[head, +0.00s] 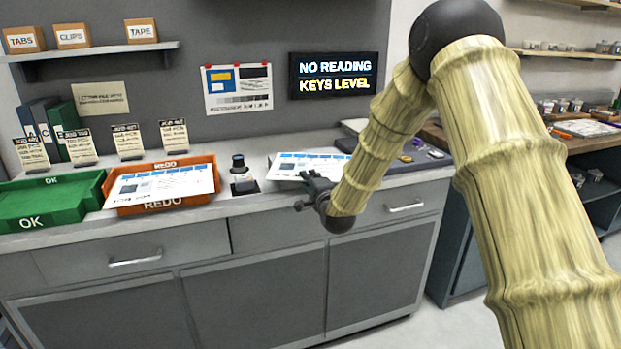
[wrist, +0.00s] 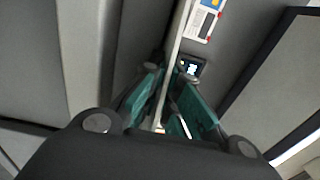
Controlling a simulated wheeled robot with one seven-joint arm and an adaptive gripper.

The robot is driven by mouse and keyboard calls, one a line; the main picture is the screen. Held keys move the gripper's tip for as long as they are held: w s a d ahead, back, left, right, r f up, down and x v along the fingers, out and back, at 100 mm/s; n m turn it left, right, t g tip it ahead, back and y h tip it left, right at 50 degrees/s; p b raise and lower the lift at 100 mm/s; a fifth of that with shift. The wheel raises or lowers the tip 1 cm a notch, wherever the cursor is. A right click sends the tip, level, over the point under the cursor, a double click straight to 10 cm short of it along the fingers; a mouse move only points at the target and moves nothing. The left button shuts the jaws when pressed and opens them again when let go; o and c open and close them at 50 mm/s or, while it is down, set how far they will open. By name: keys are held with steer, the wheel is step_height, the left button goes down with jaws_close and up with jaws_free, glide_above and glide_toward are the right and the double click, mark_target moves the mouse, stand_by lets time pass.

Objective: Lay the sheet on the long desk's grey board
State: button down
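My gripper (head: 312,190) is over the front edge of the long desk (head: 245,204). It is shut on the near edge of a white sheet with blue print (head: 300,163), held roughly flat over the desktop; the gap beneath cannot be judged. In the wrist view the sheet (wrist: 174,60) is a thin pale strip, nearly edge-on, between the teal fingers (wrist: 168,115). A flat dark grey board (head: 400,168) lies on the desk to the right, partly hidden by my arm. Small coloured items lie at its right end.
A black device (head: 241,178) stands left of the held sheet. Further left are an orange REDO tray (head: 160,207) with another printed sheet (head: 163,183) and a green OK tray (head: 50,203). A sign (head: 334,76) reads "NO READING KEYS LEVEL".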

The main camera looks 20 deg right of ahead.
steer(key=shift+f, duration=0.2)
steer(key=c, duration=1.6)
jaws_free()
steer(key=shift+c, duration=0.2)
steer(key=shift+r, duration=0.1)
